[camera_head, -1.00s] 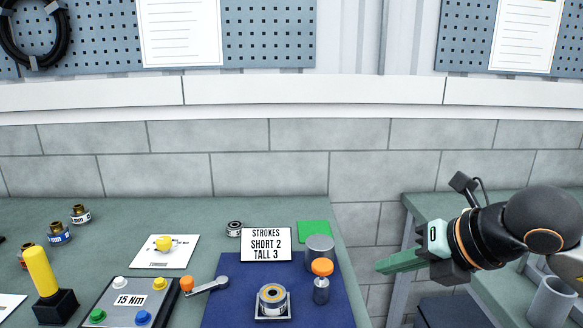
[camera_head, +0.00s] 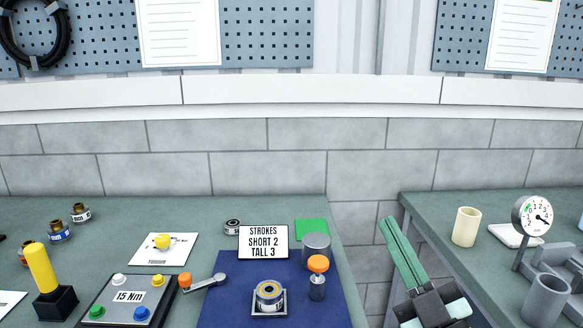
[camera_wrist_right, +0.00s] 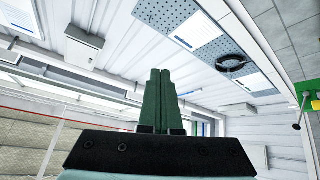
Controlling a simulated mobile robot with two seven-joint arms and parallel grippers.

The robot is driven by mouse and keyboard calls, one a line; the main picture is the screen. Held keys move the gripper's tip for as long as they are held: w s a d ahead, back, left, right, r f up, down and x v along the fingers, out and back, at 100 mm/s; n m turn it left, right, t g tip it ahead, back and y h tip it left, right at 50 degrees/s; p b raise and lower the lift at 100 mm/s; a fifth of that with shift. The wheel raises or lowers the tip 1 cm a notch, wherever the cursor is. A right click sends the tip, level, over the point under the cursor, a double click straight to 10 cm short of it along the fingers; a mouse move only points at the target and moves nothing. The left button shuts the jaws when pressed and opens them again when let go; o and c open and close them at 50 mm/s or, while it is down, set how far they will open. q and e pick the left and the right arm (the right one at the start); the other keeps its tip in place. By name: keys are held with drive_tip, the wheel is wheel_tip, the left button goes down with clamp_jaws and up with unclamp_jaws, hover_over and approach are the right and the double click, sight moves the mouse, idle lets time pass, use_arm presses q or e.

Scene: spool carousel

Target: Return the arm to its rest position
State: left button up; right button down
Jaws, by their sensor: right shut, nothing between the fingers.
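My right gripper (camera_head: 388,222) stands at the lower right of the head view, over the gap between the two benches. Its green fingers point up and slightly left, pressed together with nothing between them. In the right wrist view the same fingers (camera_wrist_right: 158,75) are side by side, with wall and ceiling behind them. My left gripper is not in view.
The left bench holds a blue mat (camera_head: 225,300), a strokes sign (camera_head: 263,242), an orange-topped plunger (camera_head: 318,265), a button box (camera_head: 128,298) and a yellow-handled tool (camera_head: 40,268). The right bench holds a cream cylinder (camera_head: 466,227), a dial gauge (camera_head: 532,217) and a grey cup (camera_head: 546,298).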

drive_tip(key=s+d+f+m+g+h, duration=0.1)
drive_tip(key=d+f+m+g+h, duration=0.2)
drive_tip(key=f, duration=0.5)
drive_tip(key=s+d+f+m+g+h, duration=0.1)
drive_tip(key=d+f+m+g+h, duration=0.25)
drive_tip(key=f, duration=0.45)
drive_tip(key=s+d+f+m+g+h, duration=0.1)
drive_tip(key=d+f+m+g+h, duration=0.2)
drive_tip(key=f, duration=0.5)
drive_tip(key=s+a+f+g, duration=0.2)
drive_tip(key=s+f+g, duration=0.8)
drive_tip(key=s+f, duration=0.75)
use_arm(q)
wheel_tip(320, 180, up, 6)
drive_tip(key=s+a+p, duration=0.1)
drive_tip(key=p, duration=0.6)
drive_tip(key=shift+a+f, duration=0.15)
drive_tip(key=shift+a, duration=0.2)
use_arm(e)
drive_tip(key=w+a+t+y, duration=0.1)
drive_tip(key=t, duration=0.1)
drive_tip(key=w+a+f+t+y, duration=0.1)
drive_tip(key=a+t, duration=0.1)
drive_tip(key=w+a+f+t+y, duration=0.1)
drive_tip(key=t, duration=0.1)
drive_tip(key=shift+a, duration=0.35)
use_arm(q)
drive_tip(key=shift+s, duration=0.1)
use_arm(e)
drive_tip(key=shift+w, duration=0.1)
